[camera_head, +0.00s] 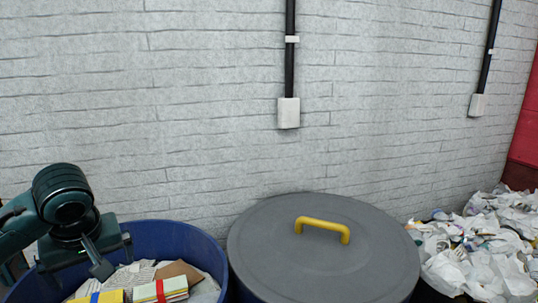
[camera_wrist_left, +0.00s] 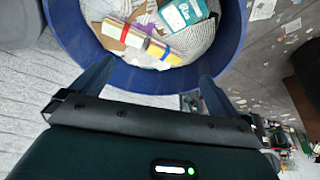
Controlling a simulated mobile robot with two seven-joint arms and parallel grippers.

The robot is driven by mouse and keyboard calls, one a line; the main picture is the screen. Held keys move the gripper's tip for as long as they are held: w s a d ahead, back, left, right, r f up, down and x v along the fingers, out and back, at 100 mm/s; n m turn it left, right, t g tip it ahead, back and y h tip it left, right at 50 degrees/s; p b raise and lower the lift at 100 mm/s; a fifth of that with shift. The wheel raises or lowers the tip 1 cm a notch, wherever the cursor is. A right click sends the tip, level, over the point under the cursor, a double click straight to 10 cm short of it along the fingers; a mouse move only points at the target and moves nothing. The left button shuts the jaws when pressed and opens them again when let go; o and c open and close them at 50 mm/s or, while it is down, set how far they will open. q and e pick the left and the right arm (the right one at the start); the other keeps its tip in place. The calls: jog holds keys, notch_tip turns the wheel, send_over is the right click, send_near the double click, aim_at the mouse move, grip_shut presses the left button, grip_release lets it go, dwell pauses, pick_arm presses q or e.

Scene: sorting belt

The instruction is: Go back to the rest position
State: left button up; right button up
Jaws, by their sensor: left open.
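My left gripper (camera_head: 99,262) comes in from the left in the head view, over the left rim of an open blue bin (camera_head: 178,233). In the left wrist view, my left gripper (camera_wrist_left: 152,84) shows two fingers spread wide apart with nothing between them. The blue bin (camera_wrist_left: 70,38) lies beyond the fingertips there. It holds paper and card, with a yellow bundle (camera_head: 108,297) and a bundle with a red band (camera_head: 160,290). My right gripper is in neither view.
A bin with a grey lid (camera_head: 300,265) and yellow handle (camera_head: 322,228) stands right of the blue bin. A heap of crumpled waste (camera_head: 480,245) is at the far right. A brick wall (camera_head: 200,100) with pipes stands behind. Litter (camera_wrist_left: 290,25) lies on the floor.

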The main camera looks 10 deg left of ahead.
pick_arm(q)
jog(key=s+d+f+m+h, duration=0.2)
jog(key=s+d+f+m, duration=0.15)
jog(key=d+f, duration=0.4)
jog(key=s+d+f+m+h, duration=0.25)
jog(key=d+f+m, duration=0.25)
jog(key=d+f, duration=0.3)
jog(key=s+f+m+y, duration=0.1)
jog(key=s+f+m, duration=0.1)
jog(key=s+f, duration=0.85)
jog(key=w+d+f+m+t+h, duration=0.1)
jog(key=w+d+f+t+h, duration=0.1)
jog(key=f+t, duration=0.4)
jog(key=shift+w+d+f, duration=0.8)
jog(key=shift+d+f, duration=0.15)
jog(key=shift+d, duration=0.15)
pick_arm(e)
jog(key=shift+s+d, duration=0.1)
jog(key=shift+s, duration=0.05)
pick_arm(q)
jog(key=shift+f+h, duration=0.15)
jog(key=shift+h, duration=0.1)
